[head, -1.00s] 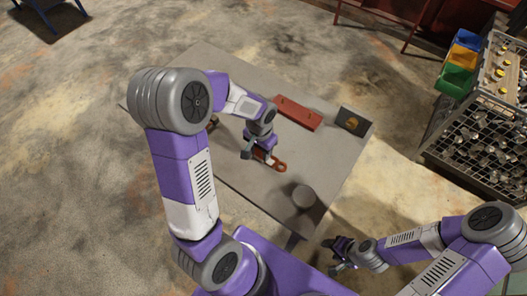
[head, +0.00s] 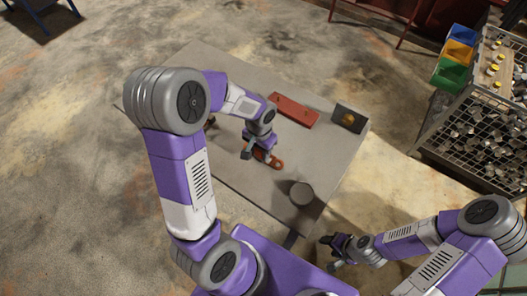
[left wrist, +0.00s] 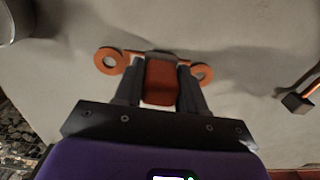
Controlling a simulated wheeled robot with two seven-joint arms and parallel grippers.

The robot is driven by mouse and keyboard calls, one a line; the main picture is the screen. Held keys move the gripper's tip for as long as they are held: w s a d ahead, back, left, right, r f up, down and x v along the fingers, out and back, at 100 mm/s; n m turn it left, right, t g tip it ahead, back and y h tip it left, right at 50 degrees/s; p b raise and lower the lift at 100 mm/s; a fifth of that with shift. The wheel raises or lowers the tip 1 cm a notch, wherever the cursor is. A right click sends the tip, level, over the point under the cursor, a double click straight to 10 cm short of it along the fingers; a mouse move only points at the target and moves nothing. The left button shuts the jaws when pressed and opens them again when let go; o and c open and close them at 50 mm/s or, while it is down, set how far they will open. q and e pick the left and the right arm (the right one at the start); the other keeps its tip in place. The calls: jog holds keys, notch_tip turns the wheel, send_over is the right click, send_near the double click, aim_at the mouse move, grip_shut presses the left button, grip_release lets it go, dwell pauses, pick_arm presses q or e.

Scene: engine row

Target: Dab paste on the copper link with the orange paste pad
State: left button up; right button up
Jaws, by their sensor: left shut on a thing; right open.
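The copper link (left wrist: 110,62) lies on the table, with a ring at each end showing on both sides of my left gripper in the left wrist view. In the head view one end of the link (head: 277,163) shows beside the gripper. My left gripper (head: 252,152) is shut on the orange paste pad (left wrist: 160,82), a reddish-orange block between its fingers. The pad is over the middle of the link and hides it; I cannot tell whether they touch. My right gripper (head: 335,252) is open and empty, off the table's near edge.
The grey table (head: 235,178) also bears a red bar (head: 296,111), a dark plate with a yellow disc (head: 349,118) and a grey round container (head: 302,193). A wire crate of metal parts (head: 480,135) and coloured bins (head: 452,73) stand at the right.

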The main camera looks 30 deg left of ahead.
pick_arm(q)
jog(key=shift+a, duration=0.6)
jog(key=shift+s+d, duration=0.1)
jog(key=shift+d, duration=1.5)
jog(key=shift+r, duration=0.15)
notch_tip(320, 180, up, 7)
jog(key=p, duration=0.5)
jog(key=shift+p, duration=0.3)
